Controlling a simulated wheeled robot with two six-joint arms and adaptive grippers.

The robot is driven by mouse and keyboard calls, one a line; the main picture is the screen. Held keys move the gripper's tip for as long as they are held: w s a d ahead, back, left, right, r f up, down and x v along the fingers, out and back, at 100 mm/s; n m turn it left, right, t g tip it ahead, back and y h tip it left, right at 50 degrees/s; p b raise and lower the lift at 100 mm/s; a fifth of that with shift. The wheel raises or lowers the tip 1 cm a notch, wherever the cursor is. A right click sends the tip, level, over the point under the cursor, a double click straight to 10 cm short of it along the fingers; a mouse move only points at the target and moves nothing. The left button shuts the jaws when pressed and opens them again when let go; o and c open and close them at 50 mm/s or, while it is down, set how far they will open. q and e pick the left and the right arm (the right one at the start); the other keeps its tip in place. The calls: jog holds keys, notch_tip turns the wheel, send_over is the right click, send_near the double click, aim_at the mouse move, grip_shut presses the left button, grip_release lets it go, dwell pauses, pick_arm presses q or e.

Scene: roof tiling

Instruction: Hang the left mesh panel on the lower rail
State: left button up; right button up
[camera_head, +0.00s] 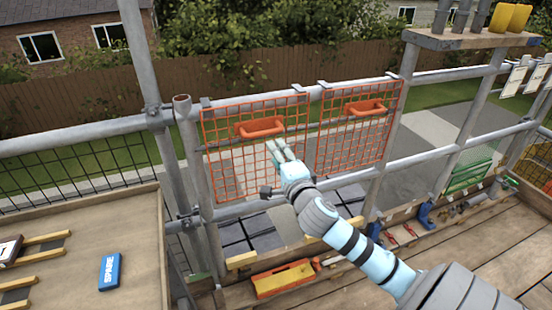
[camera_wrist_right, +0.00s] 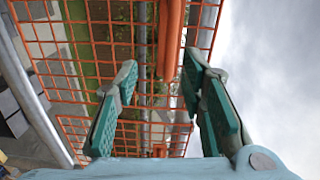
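The left mesh panel (camera_head: 228,172) is an orange-red wire grid with an orange handle (camera_head: 260,127) near its top. It stands upright against the scaffold, with hooks at its top edge by the upper rail (camera_head: 340,93). Its lower edge is near the lower rail (camera_head: 236,212). My right gripper (camera_head: 277,150) is just below the handle, in front of the mesh. In the wrist view its fingers (camera_wrist_right: 158,82) are spread and empty, and the handle (camera_wrist_right: 170,38) shows beyond them. Whether a finger touches the handle I cannot tell. My left gripper is out of view.
A second orange mesh panel (camera_head: 350,145) with a handle (camera_head: 366,108) hangs just right. An upright pole (camera_head: 172,165) stands left of the panels. A wooden table (camera_head: 130,215) with a blue block (camera_head: 109,272) is at left. An orange-yellow toolbox (camera_head: 283,279) lies below.

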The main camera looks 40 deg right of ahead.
aim_at(265, 134)
jog(key=x, duration=0.3)
jog(key=r+b+x, duration=0.1)
jog(key=x, duration=0.6)
jog(key=shift+w+a+r+b, duration=0.1)
jog(key=shift+w+r+b, duration=0.1)
jog(key=shift+b, duration=0.1)
jog(key=shift+c, duration=0.6)
grip_shut()
notch_tip(265, 134, up, 5)
jog(key=p, duration=0.4)
